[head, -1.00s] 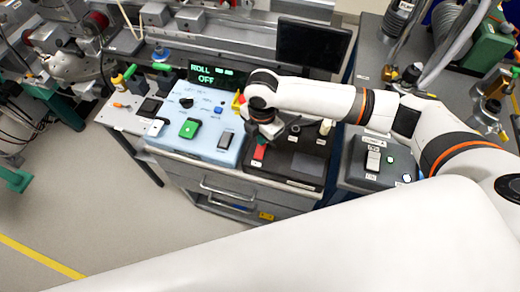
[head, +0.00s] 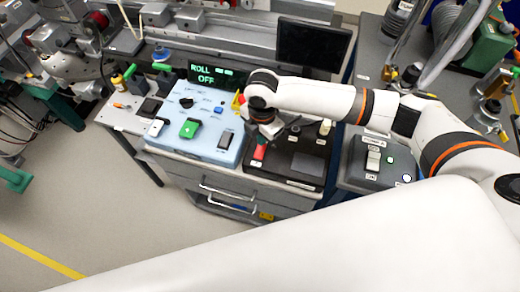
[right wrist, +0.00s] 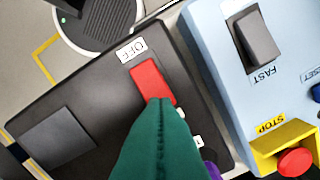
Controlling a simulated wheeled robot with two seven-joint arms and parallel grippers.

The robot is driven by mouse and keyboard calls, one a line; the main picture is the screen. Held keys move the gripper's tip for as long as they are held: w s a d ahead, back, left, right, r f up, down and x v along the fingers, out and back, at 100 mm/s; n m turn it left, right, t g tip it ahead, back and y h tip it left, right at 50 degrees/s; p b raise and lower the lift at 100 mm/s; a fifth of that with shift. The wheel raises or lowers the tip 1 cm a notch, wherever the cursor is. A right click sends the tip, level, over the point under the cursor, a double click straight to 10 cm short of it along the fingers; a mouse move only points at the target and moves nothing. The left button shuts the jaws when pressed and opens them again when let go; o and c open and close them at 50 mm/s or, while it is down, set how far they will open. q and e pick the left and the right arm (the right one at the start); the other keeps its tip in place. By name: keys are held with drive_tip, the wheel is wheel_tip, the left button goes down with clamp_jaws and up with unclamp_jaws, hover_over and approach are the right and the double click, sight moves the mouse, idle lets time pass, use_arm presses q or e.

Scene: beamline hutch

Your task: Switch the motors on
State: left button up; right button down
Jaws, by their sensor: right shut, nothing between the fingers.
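The black control box (head: 283,177) stands on the bench right of the light blue panel. Its red rocker switch (head: 259,152) also shows in the right wrist view (right wrist: 151,80), with an OFF label (right wrist: 131,50) at one end. The label at the other end is mostly hidden. My right gripper (head: 268,133) is over the box beside the red switch. In the right wrist view its teal fingers (right wrist: 160,104) are shut and empty, with their tips overlapping the switch's end away from OFF. I cannot tell whether they touch it. My left gripper is not in view.
The light blue panel (head: 176,138) carries a green button (head: 189,129), a FAST rocker (right wrist: 255,38) and a red stop button (right wrist: 295,161) on yellow. A green-lettered display (head: 205,76) reads ROLL and OFF. Another switch box (head: 352,178) stands to the right.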

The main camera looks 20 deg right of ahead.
drive_tip(key=shift+f+b, duration=0.4)
drive_tip(key=shift+f, duration=0.6)
idle(0.8)
wheel_tip(320, 180, up, 7)
drive_tip(key=p, duration=0.8)
drive_tip(key=shift+r, duration=0.1)
idle(0.3)
